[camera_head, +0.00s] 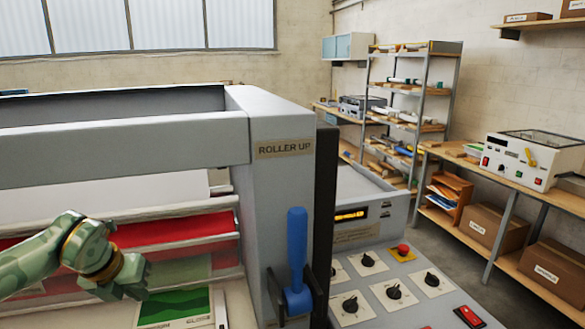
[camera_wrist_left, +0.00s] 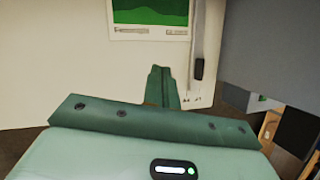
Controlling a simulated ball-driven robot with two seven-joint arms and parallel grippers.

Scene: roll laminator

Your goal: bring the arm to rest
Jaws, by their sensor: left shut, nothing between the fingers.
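My left gripper (camera_head: 130,278) is in front of the laminator's feed area in the head view, at the lower left. In the left wrist view the green left gripper (camera_wrist_left: 160,88) shows with its fingers together and nothing between them. The grey roll laminator (camera_head: 120,150) fills the left half of the head view. A sheet with a green picture (camera_head: 180,305) lies beside the gripper, and its green part also shows at the top of the left wrist view (camera_wrist_left: 150,12). The right gripper does not show.
A blue lever (camera_head: 297,250) stands upright on the laminator's side below the "ROLLER UP" label (camera_head: 285,147). A control panel with several black knobs (camera_head: 393,291) and a red button (camera_head: 403,249) is to its right. Shelves (camera_head: 410,110) and a bench with a white device (camera_head: 530,160) stand behind.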

